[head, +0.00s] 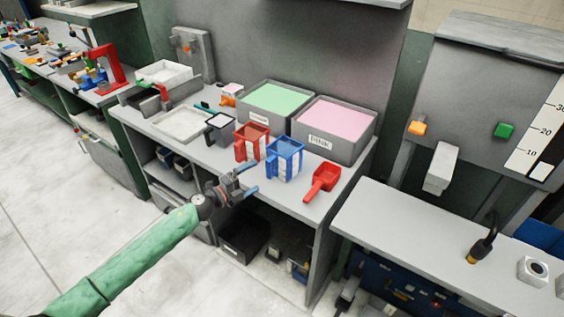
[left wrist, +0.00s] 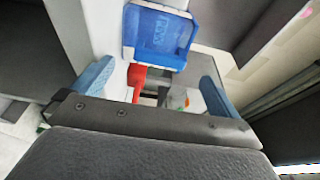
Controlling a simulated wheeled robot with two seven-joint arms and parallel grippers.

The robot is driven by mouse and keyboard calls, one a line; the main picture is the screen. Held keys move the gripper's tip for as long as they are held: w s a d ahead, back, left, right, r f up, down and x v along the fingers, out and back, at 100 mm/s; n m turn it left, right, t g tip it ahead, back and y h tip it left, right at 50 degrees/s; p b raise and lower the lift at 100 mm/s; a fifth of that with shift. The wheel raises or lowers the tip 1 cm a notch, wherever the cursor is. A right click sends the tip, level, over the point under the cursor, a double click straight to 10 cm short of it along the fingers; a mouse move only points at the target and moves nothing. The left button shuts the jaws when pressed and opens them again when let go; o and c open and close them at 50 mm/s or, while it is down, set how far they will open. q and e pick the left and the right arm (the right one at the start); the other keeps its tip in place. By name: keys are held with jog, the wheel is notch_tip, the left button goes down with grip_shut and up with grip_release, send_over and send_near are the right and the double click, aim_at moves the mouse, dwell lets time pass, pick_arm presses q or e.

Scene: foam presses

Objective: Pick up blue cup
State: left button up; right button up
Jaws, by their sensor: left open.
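The blue cup (head: 285,158) stands upright on the grey bench top, between a red cup and a red scoop. It has a handle on its left side and see-through walls. My left gripper (head: 247,180) is open and empty at the bench's front edge, in front of the cup and a little to its left. In the left wrist view the blue cup (left wrist: 158,36) lies ahead, beyond the two blue fingertips (left wrist: 152,85), and is not between them. My right gripper is in neither view.
The red cup (head: 252,141) stands close left of the blue cup, the red scoop (head: 321,182) to its right. Bins of green foam (head: 273,100) and pink foam (head: 337,122) stand behind. A black-rimmed container (head: 219,130) is further left. The bench front (head: 215,165) borders open floor.

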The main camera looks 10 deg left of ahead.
aim_at(267, 169)
pick_arm(q)
jog(key=shift+p+x, duration=0.35)
jog(key=shift+x, duration=0.6)
jog(key=p+x, duration=0.2)
jog(key=x, duration=0.2)
jog(key=shift+w+d+r, duration=0.15)
jog(key=shift+w, duration=0.05)
jog(key=shift+w+d, duration=0.15)
jog(key=shift+w, duration=0.1)
jog(key=c, duration=1.2)
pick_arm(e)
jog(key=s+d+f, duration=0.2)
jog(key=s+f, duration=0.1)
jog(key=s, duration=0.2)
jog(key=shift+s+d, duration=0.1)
